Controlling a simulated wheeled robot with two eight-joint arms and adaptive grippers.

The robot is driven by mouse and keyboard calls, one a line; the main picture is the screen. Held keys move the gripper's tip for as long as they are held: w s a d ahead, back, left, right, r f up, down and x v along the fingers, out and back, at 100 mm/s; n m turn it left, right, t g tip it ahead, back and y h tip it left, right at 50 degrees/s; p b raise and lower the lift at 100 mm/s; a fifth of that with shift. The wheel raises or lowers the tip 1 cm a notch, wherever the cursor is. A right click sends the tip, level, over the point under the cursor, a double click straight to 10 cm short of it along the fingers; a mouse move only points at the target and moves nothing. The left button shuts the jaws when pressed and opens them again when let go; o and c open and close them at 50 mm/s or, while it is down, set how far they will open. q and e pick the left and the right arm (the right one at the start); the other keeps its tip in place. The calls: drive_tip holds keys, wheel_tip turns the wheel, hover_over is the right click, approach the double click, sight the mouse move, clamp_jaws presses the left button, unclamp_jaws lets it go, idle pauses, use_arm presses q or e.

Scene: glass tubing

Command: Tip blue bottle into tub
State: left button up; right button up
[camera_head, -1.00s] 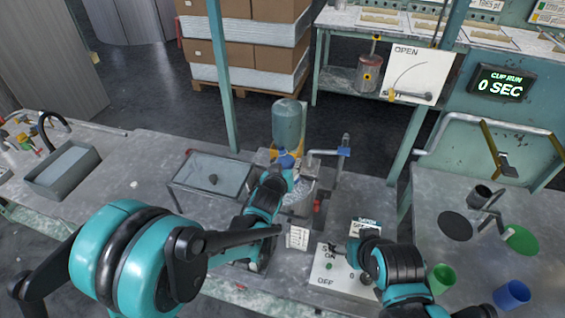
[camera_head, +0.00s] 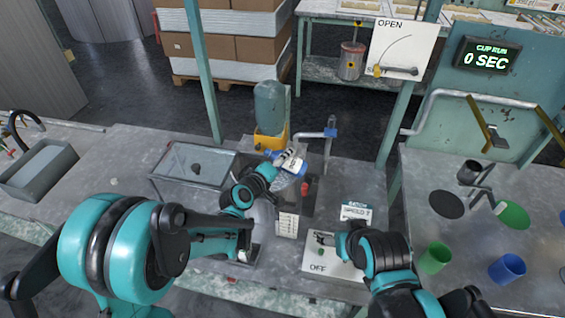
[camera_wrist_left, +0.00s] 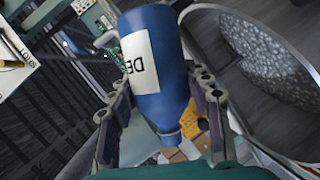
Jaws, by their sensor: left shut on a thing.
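My left gripper (camera_head: 268,172) is shut on the blue bottle (camera_head: 297,166), which has a white label, and holds it up over the bench. The bottle is strongly tilted in the head view. In the left wrist view the bottle (camera_wrist_left: 176,75) sits between the two fingers, its narrow end toward the bottom of the picture. The round metal tub (camera_wrist_left: 287,118) is beside it on the right, with pale speckled contents; the left arm largely hides it in the head view. My right gripper (camera_head: 322,238) is at the switch panel (camera_head: 318,262); its fingers are too small to judge.
A glass-topped tray (camera_head: 165,180) lies left of the left gripper. A tank on a yellow base (camera_head: 270,140) and a pipe with a blue valve (camera_head: 330,132) stand just behind the bottle. Green (camera_head: 435,258) and blue (camera_head: 507,268) cups stand on the right bench.

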use_arm(q)
drive_tip(key=shift+d+f+n+h+b, duration=0.1)
drive_tip(key=shift+f+n+h+b, duration=0.2)
drive_tip(key=shift+f+n+b, duration=0.2)
drive_tip(key=shift+f+n, duration=0.3)
drive_tip(key=shift+f, duration=0.05)
drive_tip(key=n+h, duration=0.1)
drive_tip(key=f+n+h, duration=0.1)
drive_tip(key=n, duration=0.1)
drive_tip(key=shift+f+t, duration=0.2)
drive_tip(key=shift+t, duration=0.1)
drive_tip(key=shift+w+a+r+n+t+h, duration=0.1)
drive_tip(key=shift+a+r+n+t+h, duration=0.15)
drive_tip(key=shift+r+n, duration=0.35)
drive_tip(key=shift+a+r+n+t+h, duration=0.15)
drive_tip(key=shift+r+n+h, duration=0.15)
drive_tip(key=shift+n, duration=0.5)
